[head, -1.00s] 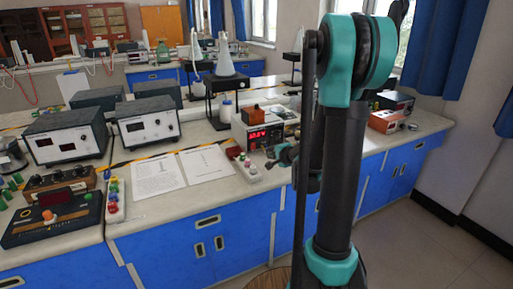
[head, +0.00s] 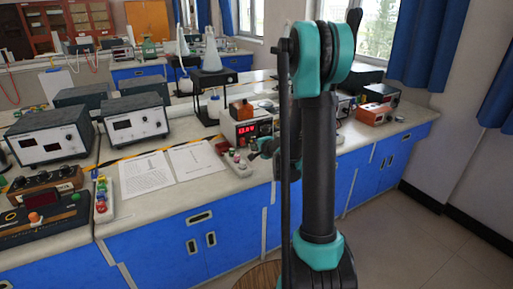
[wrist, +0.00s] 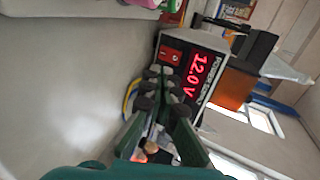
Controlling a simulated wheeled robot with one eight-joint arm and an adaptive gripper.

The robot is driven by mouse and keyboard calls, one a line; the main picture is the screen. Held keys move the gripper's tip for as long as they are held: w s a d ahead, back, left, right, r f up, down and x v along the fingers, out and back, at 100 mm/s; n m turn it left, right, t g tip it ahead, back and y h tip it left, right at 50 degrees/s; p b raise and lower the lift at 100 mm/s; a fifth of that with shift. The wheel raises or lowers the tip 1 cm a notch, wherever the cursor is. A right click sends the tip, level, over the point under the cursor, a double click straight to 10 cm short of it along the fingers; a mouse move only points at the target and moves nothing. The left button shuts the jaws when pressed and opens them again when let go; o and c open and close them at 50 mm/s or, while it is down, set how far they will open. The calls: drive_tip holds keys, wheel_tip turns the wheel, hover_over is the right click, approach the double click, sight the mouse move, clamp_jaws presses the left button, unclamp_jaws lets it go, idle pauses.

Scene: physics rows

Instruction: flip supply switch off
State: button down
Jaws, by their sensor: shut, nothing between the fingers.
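The power supply (head: 236,126) stands on the bench, its red display lit. In the wrist view its front panel (wrist: 186,41) appears tilted, and the display reads 12.0 V. A red switch (wrist: 172,56) sits on the panel beside the display. My gripper (wrist: 157,88) is shut and empty, its dark fingertips in front of the panel just below the switch in the picture. I cannot tell whether they touch the panel. In the head view my gripper (head: 264,147) is at the supply's front, small and partly hidden by my arm.
White sheets (head: 146,172) lie on the bench left of the supply, with a terminal strip (head: 238,162) near its front. An orange box (head: 241,110) sits on the supply. Another orange device (head: 373,114) stands further right. Blue cabinets (head: 200,235) form the bench front.

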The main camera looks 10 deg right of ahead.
sight(243, 139)
drive_tip(key=x, duration=0.2)
drive_tip(key=r+x, duration=0.1)
drive_tip(key=x, duration=0.3)
drive_tip(key=shift+w+a, duration=0.15)
drive_tip(key=shift+w, duration=0.3)
drive_tip(key=shift+w+a+r, duration=0.15)
drive_tip(key=shift+w+a, duration=0.05)
drive_tip(key=shift+w, duration=0.4)
drive_tip(key=shift+w+a+r, duration=0.15)
drive_tip(key=shift+w, duration=0.25)
drive_tip(key=shift+r, duration=0.1)
drive_tip(key=shift+r, duration=0.7)
drive_tip(key=shift+s, duration=0.15)
